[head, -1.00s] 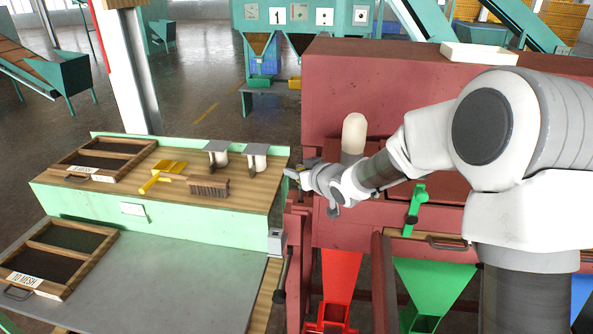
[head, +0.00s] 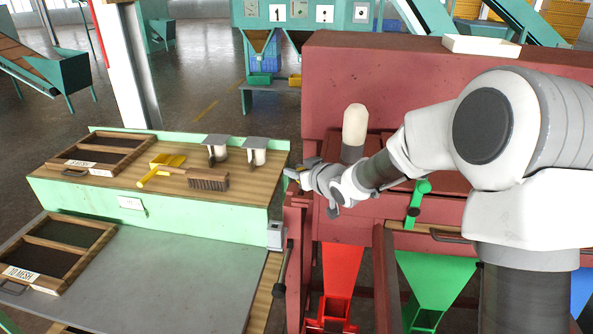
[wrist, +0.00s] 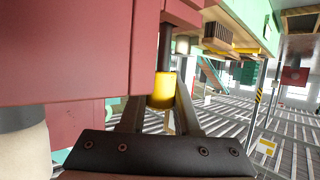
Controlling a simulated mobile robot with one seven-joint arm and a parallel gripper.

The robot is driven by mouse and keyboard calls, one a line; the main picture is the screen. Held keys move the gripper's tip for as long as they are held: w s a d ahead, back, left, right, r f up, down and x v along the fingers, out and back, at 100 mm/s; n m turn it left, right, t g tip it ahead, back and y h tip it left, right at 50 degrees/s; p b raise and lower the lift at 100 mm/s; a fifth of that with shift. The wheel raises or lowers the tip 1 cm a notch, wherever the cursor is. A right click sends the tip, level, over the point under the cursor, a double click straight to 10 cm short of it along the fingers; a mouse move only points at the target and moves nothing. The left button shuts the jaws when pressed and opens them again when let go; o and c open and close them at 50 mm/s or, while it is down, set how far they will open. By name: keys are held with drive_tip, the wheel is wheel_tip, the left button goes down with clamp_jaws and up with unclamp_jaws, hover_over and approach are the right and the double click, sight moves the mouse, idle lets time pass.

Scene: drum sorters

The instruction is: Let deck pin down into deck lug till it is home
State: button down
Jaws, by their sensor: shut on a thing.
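My gripper (head: 297,177) is at the left end of the red machine, beside the bench's right end. In the wrist view, which is upside down, the fingers (wrist: 160,118) are shut on the yellow head of the deck pin (wrist: 161,90). A dark, narrow length runs from the head toward the red metalwork. I take a red bracket at the machine's end (wrist: 183,14) to be the deck lug. I cannot tell how far the pin sits in it. In the head view the pin and lug are mostly hidden by my gripper.
The green bench (head: 150,208) at left carries a brush (head: 208,180), a yellow scoop (head: 160,167), two metal-topped cups and a framed screen (head: 100,155). A cream-topped post (head: 355,125) stands behind my wrist. The red machine body (head: 420,85) is close on the right.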

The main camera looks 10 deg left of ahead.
drive_tip(key=c, duration=0.5)
unclamp_jaws()
drive_tip(key=shift+c, duration=0.2)
drive_tip(key=p+v, duration=0.1)
drive_tip(key=v, duration=1.6)
drive_tip(key=shift+r+p, duration=0.2)
drive_tip(key=shift+p, duration=0.2)
drive_tip(key=shift+s+d, duration=0.1)
drive_tip(key=s+d+r+m+h, duration=0.25)
drive_tip(key=s+d+h, duration=0.2)
drive_tip(key=d, duration=0.45)
drive_tip(key=s+d+r+m+h, duration=0.25)
drive_tip(key=d+h, duration=0.35)
drive_tip(key=d, duration=0.3)
drive_tip(key=s+d+f+m+g+y, duration=0.1)
drive_tip(key=s+m+g, duration=0.2)
drive_tip(key=s, duration=1.3)
drive_tip(key=shift+s+f+g, duration=0.25)
drive_tip(key=shift+s+g, duration=0.15)
drive_tip(key=shift+g, duration=0.4)
